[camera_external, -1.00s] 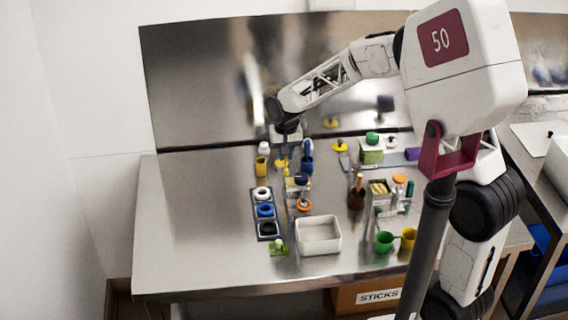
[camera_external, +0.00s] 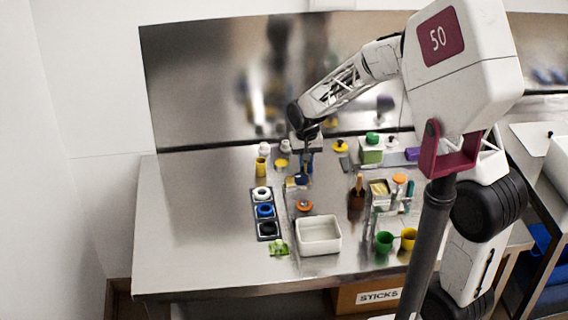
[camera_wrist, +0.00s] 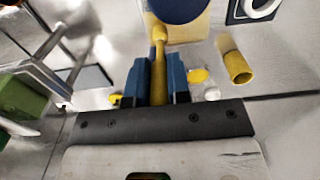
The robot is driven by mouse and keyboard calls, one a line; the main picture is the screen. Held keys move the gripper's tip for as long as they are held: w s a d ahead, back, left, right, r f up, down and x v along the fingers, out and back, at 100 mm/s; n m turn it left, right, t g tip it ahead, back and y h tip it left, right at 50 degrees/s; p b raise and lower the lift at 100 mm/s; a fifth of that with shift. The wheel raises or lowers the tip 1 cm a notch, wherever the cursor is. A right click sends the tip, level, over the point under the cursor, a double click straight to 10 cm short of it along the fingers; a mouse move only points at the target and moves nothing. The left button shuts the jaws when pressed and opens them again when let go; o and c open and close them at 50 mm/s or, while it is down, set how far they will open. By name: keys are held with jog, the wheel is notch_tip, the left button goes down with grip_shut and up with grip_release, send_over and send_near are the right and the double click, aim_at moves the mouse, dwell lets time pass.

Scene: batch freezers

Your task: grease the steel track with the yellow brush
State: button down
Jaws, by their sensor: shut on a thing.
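My gripper (camera_external: 307,160) is shut, its blue fingers either side of the yellow brush's handle, as the wrist view shows (camera_wrist: 158,85). The yellow brush (camera_wrist: 159,55) points away from the fingers toward a dark blue round thing (camera_wrist: 178,8). Its tip is not clear, so I cannot tell whether it touches anything. In the external view the gripper is low over the back middle of the steel table, just above a blue round thing (camera_external: 301,179) with a yellow part beside it. The steel track is hard to pick out against the shiny table.
A black rack with white, blue and black rings (camera_external: 265,211) lies left. A white bin (camera_external: 319,234) stands in front; an orange-topped thing (camera_external: 304,205) is behind it. Containers crowd the right; the table's left side is clear.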

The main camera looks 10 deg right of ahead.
jog(key=shift+d, duration=0.8)
jog(key=shift+a+f, duration=0.15)
jog(key=shift+a, duration=0.35)
jog(key=shift+a+r, duration=0.2)
jog(key=shift+a, duration=0.5)
jog(key=shift+a+f, duration=0.2)
jog(key=shift+a, duration=2.4)
notch_tip(320, 180, up, 8)
jog(key=shift+a, duration=0.2)
